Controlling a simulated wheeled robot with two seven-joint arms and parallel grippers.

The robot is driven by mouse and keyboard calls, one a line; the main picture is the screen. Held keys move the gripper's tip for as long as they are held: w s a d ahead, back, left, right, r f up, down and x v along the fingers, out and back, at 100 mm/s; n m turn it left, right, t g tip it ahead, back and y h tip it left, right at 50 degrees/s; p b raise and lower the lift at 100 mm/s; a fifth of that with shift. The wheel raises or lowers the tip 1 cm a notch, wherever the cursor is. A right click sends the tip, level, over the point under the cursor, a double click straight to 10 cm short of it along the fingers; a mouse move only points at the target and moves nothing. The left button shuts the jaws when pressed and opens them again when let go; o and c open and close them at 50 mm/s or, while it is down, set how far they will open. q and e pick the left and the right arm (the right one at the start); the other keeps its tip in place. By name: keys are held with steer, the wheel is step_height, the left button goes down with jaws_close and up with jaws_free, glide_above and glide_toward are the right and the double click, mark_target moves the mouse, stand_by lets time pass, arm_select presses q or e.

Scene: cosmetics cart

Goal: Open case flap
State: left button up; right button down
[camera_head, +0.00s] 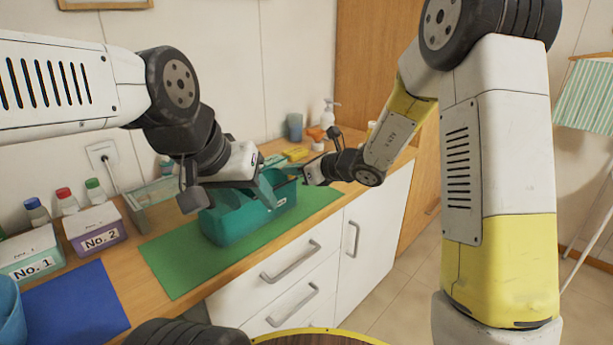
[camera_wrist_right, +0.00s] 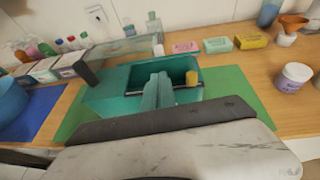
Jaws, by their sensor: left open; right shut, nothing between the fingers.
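A teal case (camera_head: 240,222) stands on a green mat (camera_head: 176,262) on the counter. The right wrist view shows the case (camera_wrist_right: 108,92) with a dark, open interior and a small yellow item (camera_wrist_right: 192,78) near its right side. I cannot clearly make out a flap. My left gripper (camera_head: 266,189) is open over the case, its fingers overlapping the far rim in the picture. My right gripper (camera_head: 292,172) is shut and empty at the case's right end; its fingers (camera_wrist_right: 158,91) cross the case in the right wrist view. Contact is unclear.
Small boxes labelled No. 1 (camera_head: 33,254) and No. 2 (camera_head: 97,228) stand left of the case. A blue mat (camera_head: 75,304) lies in front of them. A clear-topped box (camera_wrist_right: 128,50) is behind the case. A white jar (camera_wrist_right: 294,78) stands to the right.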

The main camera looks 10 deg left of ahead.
steer(key=w+a+f+m, duration=0.1)
steer(key=w+a+f, duration=0.3)
steer(key=w+a, duration=0.2)
steer(key=shift+h, duration=0.3)
steer(key=shift+d, duration=0.1)
stand_by(0.3)
